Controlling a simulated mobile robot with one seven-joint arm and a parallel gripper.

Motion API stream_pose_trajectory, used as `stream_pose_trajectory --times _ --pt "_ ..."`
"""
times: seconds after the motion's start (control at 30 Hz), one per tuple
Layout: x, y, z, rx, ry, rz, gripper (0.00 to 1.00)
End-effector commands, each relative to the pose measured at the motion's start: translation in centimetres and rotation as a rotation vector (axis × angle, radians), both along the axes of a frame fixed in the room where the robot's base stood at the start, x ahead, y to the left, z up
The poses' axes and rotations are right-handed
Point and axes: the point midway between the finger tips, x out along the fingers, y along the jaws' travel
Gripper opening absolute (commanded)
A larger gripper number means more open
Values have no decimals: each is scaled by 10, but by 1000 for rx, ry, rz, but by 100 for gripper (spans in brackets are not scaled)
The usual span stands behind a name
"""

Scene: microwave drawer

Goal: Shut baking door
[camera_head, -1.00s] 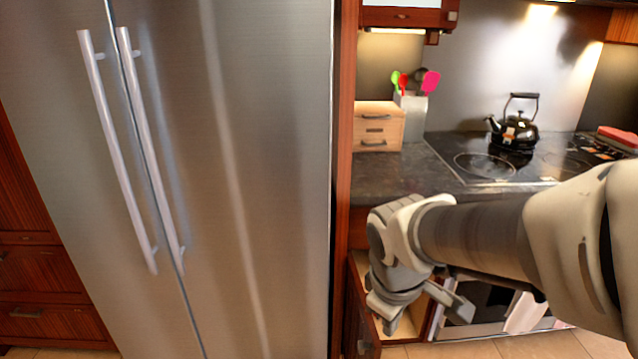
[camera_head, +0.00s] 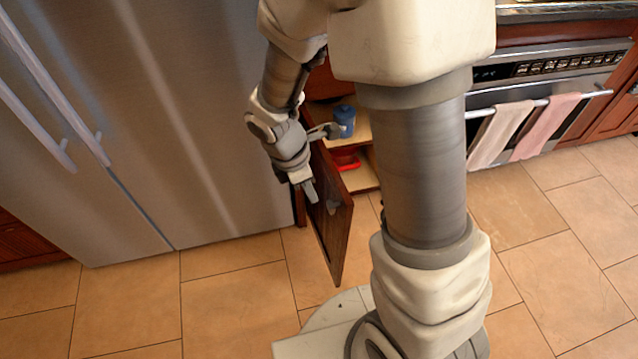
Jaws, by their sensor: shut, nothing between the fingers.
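The dark wood cabinet door (camera_head: 334,222) stands open, swung out into the room beside the fridge. It hangs on the lower cabinet (camera_head: 358,178), whose pale shelves show on its right. My gripper (camera_head: 313,165) is at the door's upper edge, close to the hinge end. It is shut and holds nothing. One finger shows by the door's left face and the other by the cabinet opening. I cannot tell whether either touches the door. My arm hides part of the cabinet's right side.
A blue container (camera_head: 344,121) and a red item (camera_head: 345,161) sit inside the cabinet. The steel fridge (camera_head: 190,120) stands close on the left. An oven (camera_head: 545,88) with two towels on its bar is at the right. The tiled floor (camera_head: 230,305) in front is clear.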

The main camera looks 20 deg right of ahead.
Motion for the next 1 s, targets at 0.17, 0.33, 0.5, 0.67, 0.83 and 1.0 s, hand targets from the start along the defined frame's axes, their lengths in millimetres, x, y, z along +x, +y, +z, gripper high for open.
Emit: stream_pose_trajectory --times 0.17,0.33,0.5,0.67,0.83,1.0 --pt "-1 -8 -37 -2 5 -3 0" --pt "0 -17 -74 -2 4 -3 0" --pt "3 -34 -90 0 -2 -10 0" --pt "4 -53 -88 0 -2 -7 0" --pt "4 -62 -87 0 0 -5 0" --pt "4 -62 -87 0 -1 -4 0"
